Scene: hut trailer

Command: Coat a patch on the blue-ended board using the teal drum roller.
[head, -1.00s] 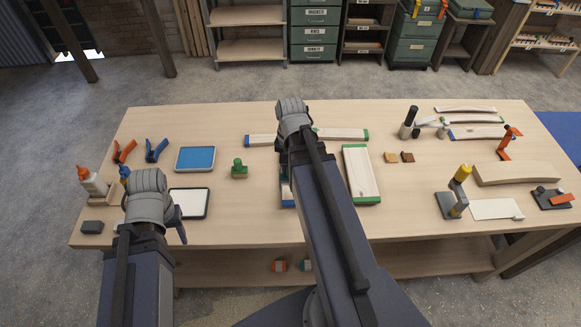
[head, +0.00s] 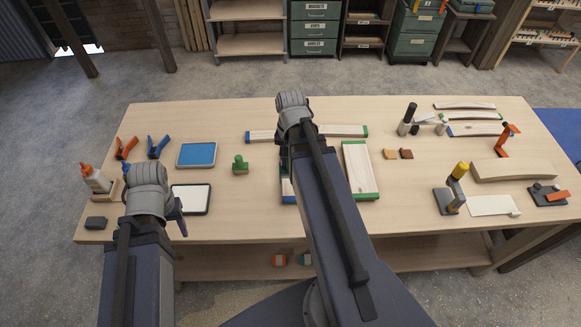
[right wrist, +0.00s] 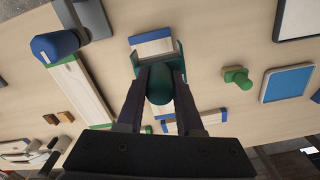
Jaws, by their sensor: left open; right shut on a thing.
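My right gripper (right wrist: 160,88) is shut on the teal drum roller (right wrist: 159,84), whose teal frame spreads beyond the fingertips. The roller hangs in front of the blue-ended board (right wrist: 151,47) in the right wrist view. I cannot tell whether the drum touches it.
A blue pad tray (head: 196,154), a white tray (head: 190,200) and a green stamp-like tool (head: 240,165) lie to the left. A green-ended board (head: 358,170) lies just right of my right arm. Clamps, a glue bottle (head: 95,178) and several tools stand towards the table's ends.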

